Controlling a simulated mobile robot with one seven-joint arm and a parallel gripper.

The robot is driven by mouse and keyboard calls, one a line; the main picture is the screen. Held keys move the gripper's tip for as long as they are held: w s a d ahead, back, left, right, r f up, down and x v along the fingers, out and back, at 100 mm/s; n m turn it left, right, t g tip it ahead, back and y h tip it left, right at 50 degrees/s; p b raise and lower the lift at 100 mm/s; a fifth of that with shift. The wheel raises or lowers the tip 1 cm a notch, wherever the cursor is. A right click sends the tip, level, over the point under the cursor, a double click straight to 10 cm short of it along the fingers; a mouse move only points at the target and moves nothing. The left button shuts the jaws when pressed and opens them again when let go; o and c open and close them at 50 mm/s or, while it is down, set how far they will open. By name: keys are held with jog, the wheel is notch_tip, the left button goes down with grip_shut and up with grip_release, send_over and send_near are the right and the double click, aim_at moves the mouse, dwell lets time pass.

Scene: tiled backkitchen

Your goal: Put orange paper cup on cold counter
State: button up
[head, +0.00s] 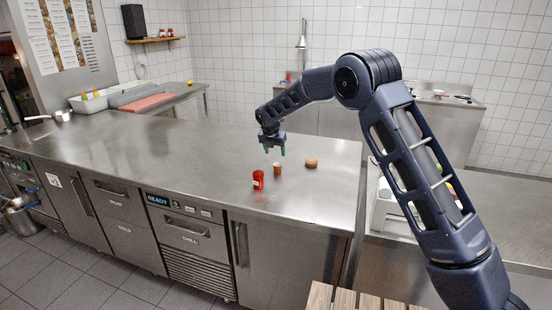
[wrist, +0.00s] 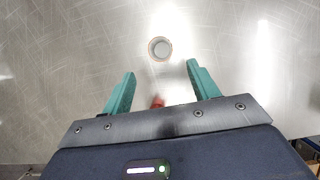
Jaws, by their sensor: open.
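A small orange-brown paper cup (head: 277,169) stands upright on the steel counter (head: 140,150), whose front carries a READY display and a drawer marked CHILL. In the wrist view a round cup rim (wrist: 151,48), likely the same cup, shows from above, ahead of the fingertips. My gripper (head: 274,150) is above the counter, over the cup's area and apart from it. In the wrist view my gripper (wrist: 160,72) is open, with nothing between its green fingers.
A red can or cup (head: 258,180) stands close left of the orange cup; a bit of red (wrist: 158,101) shows between the fingers' bases. A round brown item (head: 311,162) lies to the right. The counter's left and middle are mostly clear. A wooden slatted surface (head: 345,300) is in front.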

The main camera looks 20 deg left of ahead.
jog(key=shift+v, duration=0.8)
